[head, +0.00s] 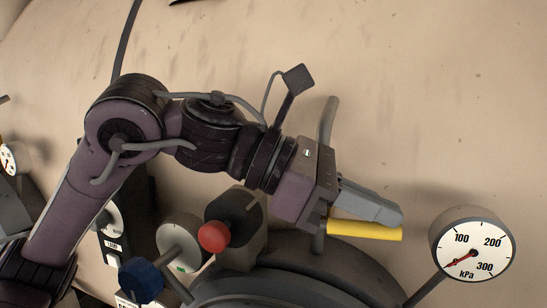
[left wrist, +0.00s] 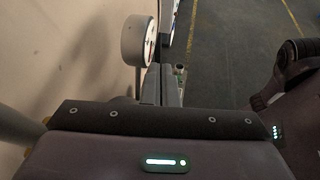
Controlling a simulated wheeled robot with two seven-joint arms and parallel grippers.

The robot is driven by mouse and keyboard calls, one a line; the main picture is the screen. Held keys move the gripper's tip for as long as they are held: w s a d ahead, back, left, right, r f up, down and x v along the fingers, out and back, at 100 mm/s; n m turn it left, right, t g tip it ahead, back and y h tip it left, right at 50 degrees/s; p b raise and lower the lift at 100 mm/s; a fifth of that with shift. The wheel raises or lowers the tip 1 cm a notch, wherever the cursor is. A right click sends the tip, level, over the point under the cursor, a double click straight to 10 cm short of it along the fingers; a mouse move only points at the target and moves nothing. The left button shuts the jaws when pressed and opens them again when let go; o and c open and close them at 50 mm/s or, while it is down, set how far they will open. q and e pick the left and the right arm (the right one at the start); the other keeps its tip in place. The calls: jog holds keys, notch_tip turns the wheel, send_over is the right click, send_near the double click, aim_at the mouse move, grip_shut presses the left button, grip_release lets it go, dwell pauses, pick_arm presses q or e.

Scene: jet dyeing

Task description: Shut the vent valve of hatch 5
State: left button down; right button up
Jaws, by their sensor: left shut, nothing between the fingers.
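The yellow lever (head: 365,230) of a valve lies nearly level in the head view, pointing right from a grey upright pipe (head: 328,118). My left gripper (head: 388,210) is shut and empty. Its fingers lie along the upper side of the lever; I cannot tell whether they touch it. The gripper body hides the valve itself and part of the pipe. No hatch number is readable. In the left wrist view the shut fingers (left wrist: 173,78) show beyond the gripper body, and the lever cannot be made out. My right gripper is not in view.
A kPa gauge (head: 472,250) stands right of the lever, its red needle at the low end; a gauge also shows in the left wrist view (left wrist: 133,40). A red knob (head: 214,237), a blue knob (head: 141,280) and a dark rounded hatch rim (head: 290,290) lie below my arm.

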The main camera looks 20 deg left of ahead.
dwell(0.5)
pick_arm(q)
jog(key=shift+s+r, duration=0.1)
jog(key=shift+r, duration=0.25)
notch_tip(320, 180, up, 13)
jog(key=s+a, duration=0.1)
jog(key=s, duration=0.1)
jog(key=shift+s+p, duration=0.25)
jog(key=shift+p, duration=0.2)
jog(key=shift+f, duration=0.1)
